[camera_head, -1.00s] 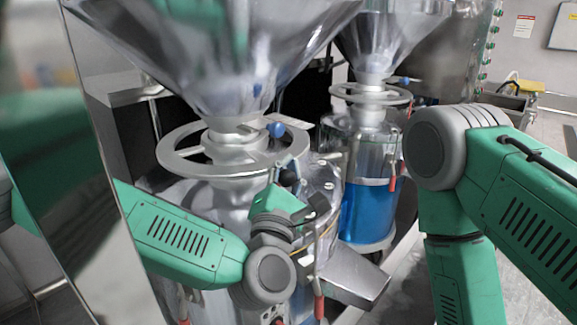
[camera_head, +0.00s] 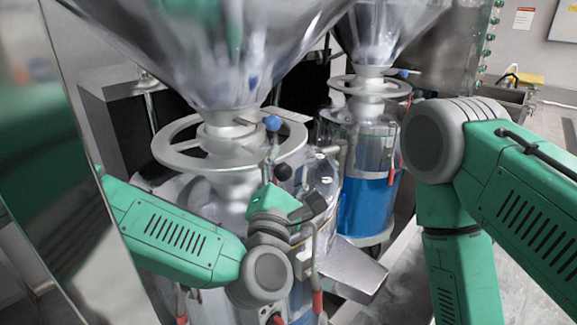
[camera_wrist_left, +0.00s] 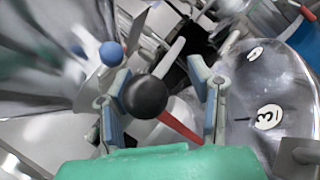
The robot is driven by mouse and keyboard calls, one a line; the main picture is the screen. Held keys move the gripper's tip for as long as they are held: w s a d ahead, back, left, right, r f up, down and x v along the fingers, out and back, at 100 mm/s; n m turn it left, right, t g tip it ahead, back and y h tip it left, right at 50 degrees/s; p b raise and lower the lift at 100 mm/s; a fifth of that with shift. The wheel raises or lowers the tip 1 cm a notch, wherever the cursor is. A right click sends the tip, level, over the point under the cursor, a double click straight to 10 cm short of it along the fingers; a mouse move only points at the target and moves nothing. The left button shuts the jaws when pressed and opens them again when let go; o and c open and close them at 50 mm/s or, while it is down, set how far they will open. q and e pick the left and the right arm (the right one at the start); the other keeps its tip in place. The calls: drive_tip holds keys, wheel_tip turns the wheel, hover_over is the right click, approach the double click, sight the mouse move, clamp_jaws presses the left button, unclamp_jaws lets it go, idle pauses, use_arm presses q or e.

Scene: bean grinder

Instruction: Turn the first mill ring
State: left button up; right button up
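The first mill (camera_head: 322,185) is the nearer one, with a flat grey spoked ring (camera_head: 230,166) under its steel funnel. A lever with a blue ball (camera_head: 272,124) stands at the ring's right side; the ball also shows in the left wrist view (camera_wrist_left: 111,53). A black ball knob (camera_head: 283,173) is just below it. My left gripper (camera_head: 284,186) is at the mill's front, below the ring's right side. In the left wrist view its two fingers (camera_wrist_left: 162,92) are apart, with the black knob (camera_wrist_left: 146,96) between them in the picture; contact cannot be told. My right gripper is out of view.
A second mill with blue contents (camera_head: 364,208) and its own ring (camera_head: 345,86) stands behind to the right. A steel chute (camera_head: 350,270) juts out at the first mill's lower right. A shiny panel (camera_head: 60,200) is close on the left. The funnel (camera_head: 240,50) overhangs the ring.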

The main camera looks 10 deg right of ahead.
use_arm(q)
drive_tip(key=shift+s+d+f, duration=0.1)
drive_tip(key=shift+s+f, duration=0.05)
drive_tip(key=shift+s, duration=0.45)
drive_tip(key=shift+s+d+f, duration=0.1)
drive_tip(key=shift+s+f, duration=0.05)
drive_tip(key=shift+s, duration=0.4)
drive_tip(key=shift+s+d+f+b, duration=0.1)
drive_tip(key=shift+s+f+b, duration=0.2)
drive_tip(key=shift+s, duration=0.4)
drive_tip(key=shift+s+f+b, duration=0.25)
drive_tip(key=shift+s, duration=0.45)
drive_tip(key=shift+s+d+f, duration=0.2)
drive_tip(key=shift+s+f, duration=0.1)
drive_tip(key=shift+s, duration=0.05)
drive_tip(key=s+d+f+b, duration=0.2)
drive_tip(key=s, duration=0.6)
drive_tip(key=shift+s+d+f, duration=0.15)
drive_tip(key=shift+f, duration=0.25)
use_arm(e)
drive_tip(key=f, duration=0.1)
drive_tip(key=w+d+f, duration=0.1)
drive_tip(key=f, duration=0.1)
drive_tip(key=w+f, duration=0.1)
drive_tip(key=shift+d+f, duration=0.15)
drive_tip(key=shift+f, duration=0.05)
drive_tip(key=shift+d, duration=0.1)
